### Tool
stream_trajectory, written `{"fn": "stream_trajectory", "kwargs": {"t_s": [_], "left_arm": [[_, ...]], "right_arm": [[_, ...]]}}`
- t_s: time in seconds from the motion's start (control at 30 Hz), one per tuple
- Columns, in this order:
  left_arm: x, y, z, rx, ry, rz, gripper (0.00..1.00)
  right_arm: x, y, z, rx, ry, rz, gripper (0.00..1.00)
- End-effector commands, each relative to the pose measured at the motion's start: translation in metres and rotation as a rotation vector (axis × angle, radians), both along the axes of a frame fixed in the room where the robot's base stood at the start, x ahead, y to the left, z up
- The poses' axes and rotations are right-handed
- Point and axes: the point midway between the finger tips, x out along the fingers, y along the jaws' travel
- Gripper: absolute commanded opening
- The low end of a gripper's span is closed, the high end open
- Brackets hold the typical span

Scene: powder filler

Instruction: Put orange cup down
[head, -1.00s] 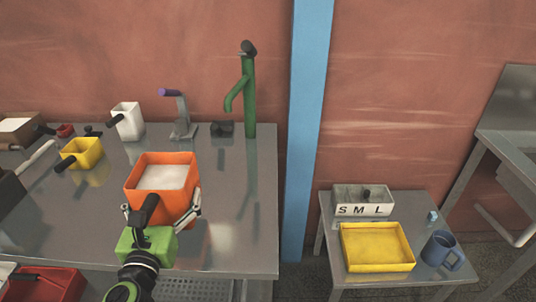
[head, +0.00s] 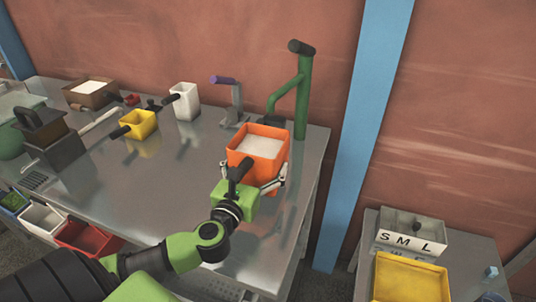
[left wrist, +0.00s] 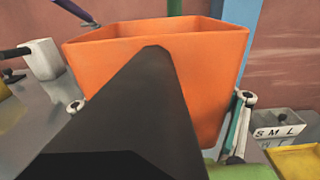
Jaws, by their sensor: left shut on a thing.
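The orange cup (head: 256,160) is a square orange container with white powder (head: 259,146) inside, near the right end of the metal table (head: 190,210). My left gripper (head: 262,183) is shut on it, with its fingers on both sides and the cup's black handle (head: 240,170) pointing toward me. In the left wrist view the cup (left wrist: 200,70) fills the middle, with the dark handle (left wrist: 125,120) in front. The cup looks upright. I cannot tell whether its bottom touches the table. My right gripper is not in view.
The green pump (head: 302,95) stands just behind the cup, with a purple-handled grey tool (head: 234,105) to its left. A white cup (head: 184,100) and a yellow cup (head: 139,124) stand further left. A small table with a yellow tray (head: 410,284) and an S M L box (head: 411,243) is at right.

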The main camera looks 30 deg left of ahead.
Motion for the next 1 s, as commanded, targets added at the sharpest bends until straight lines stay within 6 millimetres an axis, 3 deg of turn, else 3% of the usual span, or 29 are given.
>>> {"fn": "stream_trajectory", "kwargs": {"t_s": [0.2,0.33,0.47,0.7,1.0], "left_arm": [[0.048,0.012,0.004,0.002,-0.005,0.001,0.64],[0.064,0.016,0.002,0.002,-0.003,0.001,0.64],[0.07,0.017,-0.001,0.001,-0.001,0.0,0.64],[0.07,0.018,-0.032,0.002,0.0,0.001,0.64],[0.07,0.018,-0.034,0.0,-0.002,0.0,0.64]], "right_arm": [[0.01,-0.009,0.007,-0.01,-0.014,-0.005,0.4],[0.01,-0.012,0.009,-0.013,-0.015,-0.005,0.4],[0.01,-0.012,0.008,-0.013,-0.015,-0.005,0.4],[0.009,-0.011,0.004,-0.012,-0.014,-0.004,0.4],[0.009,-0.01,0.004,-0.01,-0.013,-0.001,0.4]]}}
